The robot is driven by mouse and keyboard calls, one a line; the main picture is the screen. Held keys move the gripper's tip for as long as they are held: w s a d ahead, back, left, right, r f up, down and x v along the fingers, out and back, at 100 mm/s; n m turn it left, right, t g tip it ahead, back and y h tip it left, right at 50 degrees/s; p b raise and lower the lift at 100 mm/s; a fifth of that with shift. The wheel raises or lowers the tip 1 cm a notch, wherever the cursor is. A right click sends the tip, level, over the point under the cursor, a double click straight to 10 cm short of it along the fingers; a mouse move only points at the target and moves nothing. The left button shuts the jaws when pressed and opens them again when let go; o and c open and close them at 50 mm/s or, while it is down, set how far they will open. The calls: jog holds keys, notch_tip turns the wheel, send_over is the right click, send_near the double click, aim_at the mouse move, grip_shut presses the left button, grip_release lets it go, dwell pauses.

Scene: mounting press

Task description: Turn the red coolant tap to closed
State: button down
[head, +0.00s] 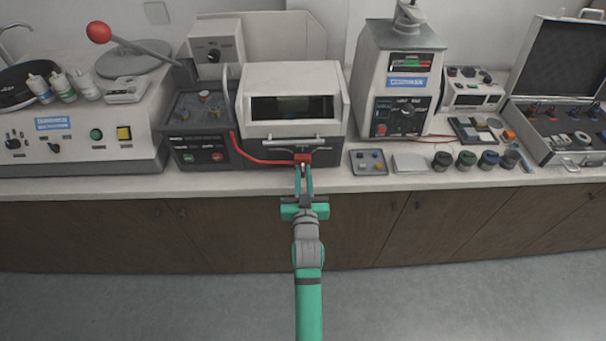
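The red coolant tap (303,157) is a small red block at the lower front of the white-hooded machine (292,95), just below its silver bar handle. A red hose (255,158) runs to it from the left. My gripper (303,170) reaches up from below, its two green fingers pointing at the tap. The fingertips are at the tap's lower side and seem to touch or flank it. A small gap shows between the fingers. At this size I cannot tell whether they are closed on the tap. Its exact turn angle is unclear.
A control box (203,150) stands left of the hooded machine. To the right are a small tray (369,170), a grey pad (409,163), several dark jars and an open case (553,105). The worktop's front edge (230,183) lies under my gripper.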

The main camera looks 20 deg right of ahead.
jog(key=n, duration=0.4)
jog(key=shift+a+n, duration=0.2)
jog(key=shift+n, duration=0.1)
jog(key=shift+f+n, duration=0.15)
jog(key=shift+n, duration=1.95)
jog(key=c, duration=1.8)
grip_release()
jog(key=shift+o, duration=0.2)
jog(key=v, duration=1.1)
